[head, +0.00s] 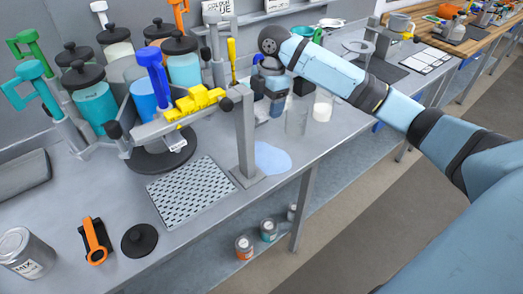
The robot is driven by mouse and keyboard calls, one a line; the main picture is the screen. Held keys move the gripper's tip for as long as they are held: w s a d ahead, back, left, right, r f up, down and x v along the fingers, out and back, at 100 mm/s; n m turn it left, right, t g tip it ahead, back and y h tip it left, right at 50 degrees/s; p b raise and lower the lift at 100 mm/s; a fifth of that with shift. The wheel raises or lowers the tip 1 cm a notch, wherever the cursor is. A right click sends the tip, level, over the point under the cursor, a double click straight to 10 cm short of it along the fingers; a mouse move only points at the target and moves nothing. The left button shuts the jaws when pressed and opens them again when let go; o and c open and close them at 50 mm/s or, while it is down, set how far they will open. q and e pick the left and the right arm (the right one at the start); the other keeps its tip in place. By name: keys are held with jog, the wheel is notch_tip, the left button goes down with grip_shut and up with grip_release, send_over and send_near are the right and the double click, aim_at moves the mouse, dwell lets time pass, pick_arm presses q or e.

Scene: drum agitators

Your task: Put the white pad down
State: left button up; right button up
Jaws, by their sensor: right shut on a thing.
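My right arm reaches in from the right, over the bench. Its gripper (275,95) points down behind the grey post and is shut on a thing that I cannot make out. I cannot clearly pick out the white pad; it may be hidden at the gripper. A pale blue puddle (271,158) lies on the bench in front of the gripper, beside the grey post's foot. My left gripper is not in view.
A clear beaker (296,119) and a cup with white contents (322,107) stand close right of the gripper. The grey post (245,135), a perforated plate (190,192) and an agitator with a yellow clamp (195,103) are nearby. Bare bench lies toward the front edge.

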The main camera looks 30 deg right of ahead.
notch_tip(320, 180, down, 7)
jog(key=s, duration=0.1)
send_over(266, 159)
notch_tip(266, 159, down, 7)
jog(key=shift+d+r, duration=0.1)
jog(key=shift+d, duration=0.05)
notch_tip(266, 159, down, 4)
jog(key=shift+f, duration=0.1)
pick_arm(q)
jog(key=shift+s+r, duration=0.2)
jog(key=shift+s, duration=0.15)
pick_arm(e)
jog(key=shift+f, duration=0.1)
pick_arm(q)
jog(key=shift+p, duration=0.3)
pick_arm(e)
jog(key=shift+f, duration=0.15)
jog(key=o, duration=0.9)
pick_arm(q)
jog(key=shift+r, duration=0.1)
